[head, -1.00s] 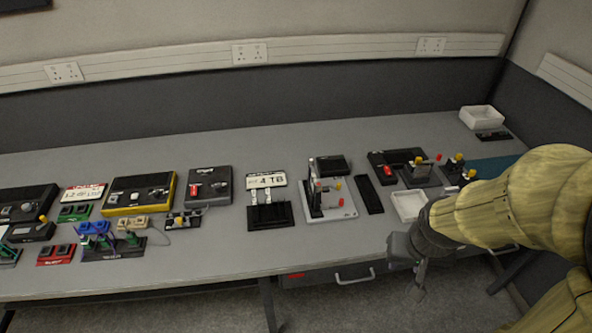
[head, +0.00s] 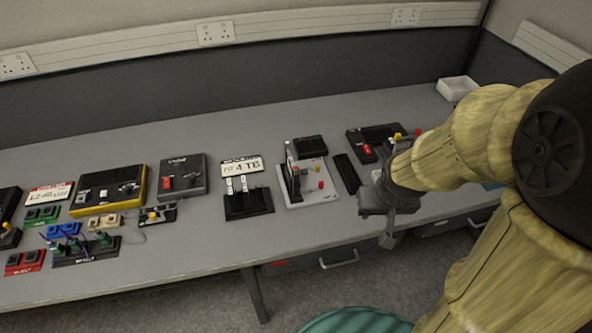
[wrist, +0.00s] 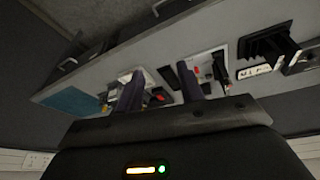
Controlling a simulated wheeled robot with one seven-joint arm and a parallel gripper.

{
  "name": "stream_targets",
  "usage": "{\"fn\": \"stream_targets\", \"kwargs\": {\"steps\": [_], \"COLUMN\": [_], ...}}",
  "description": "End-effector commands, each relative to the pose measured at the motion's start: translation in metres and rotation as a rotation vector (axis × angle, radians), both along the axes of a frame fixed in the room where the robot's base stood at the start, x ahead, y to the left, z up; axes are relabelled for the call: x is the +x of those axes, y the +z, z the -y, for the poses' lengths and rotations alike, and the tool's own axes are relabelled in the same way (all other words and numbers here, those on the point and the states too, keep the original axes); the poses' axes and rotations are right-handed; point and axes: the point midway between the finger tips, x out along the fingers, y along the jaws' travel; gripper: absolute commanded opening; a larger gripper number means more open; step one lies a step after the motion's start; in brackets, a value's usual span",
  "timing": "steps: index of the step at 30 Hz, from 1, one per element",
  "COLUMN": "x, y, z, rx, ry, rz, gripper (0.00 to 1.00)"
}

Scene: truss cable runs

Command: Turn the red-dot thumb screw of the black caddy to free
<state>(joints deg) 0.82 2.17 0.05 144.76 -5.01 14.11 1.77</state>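My gripper (head: 386,226) hangs near the front edge of the bench, apart from everything on it. In the wrist view its two fingers (wrist: 160,86) stand apart with nothing held between them. I cannot tell which item is the black caddy; no red dot or thumb screw is readable at this size. Black items with red parts include a dark box (head: 182,178) left of centre and a black unit (head: 374,138) behind my gripper. A white-based fixture (head: 311,186) has a black upright and red knobs. My arm hides the bench's right part.
The grey bench (head: 215,240) runs along the wall. A yellow-edged case (head: 108,188) and small coloured blocks stand left. A white bin (head: 457,88) is at the back right. The bench's front strip is mostly clear.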

Motion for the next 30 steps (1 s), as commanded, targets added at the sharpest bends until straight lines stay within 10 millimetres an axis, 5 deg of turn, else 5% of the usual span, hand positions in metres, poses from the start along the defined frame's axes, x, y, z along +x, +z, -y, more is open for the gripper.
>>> {"fn": "stream_targets", "kwargs": {"steps": [9, 15, 22, 30], "x": [0.147, 0.212, 0.234, 0.198], "y": [-0.035, -0.05, -0.08, -0.123], "z": [0.028, 0.014, -0.012, -0.023], "rx": [-0.062, 0.027, 0.265, 0.669], "ry": [0.206, 0.425, 0.706, 0.992], "rz": [0.465, 0.738, 0.956, 1.042], "gripper": [0.38, 0.38, 0.38, 0.38]}}
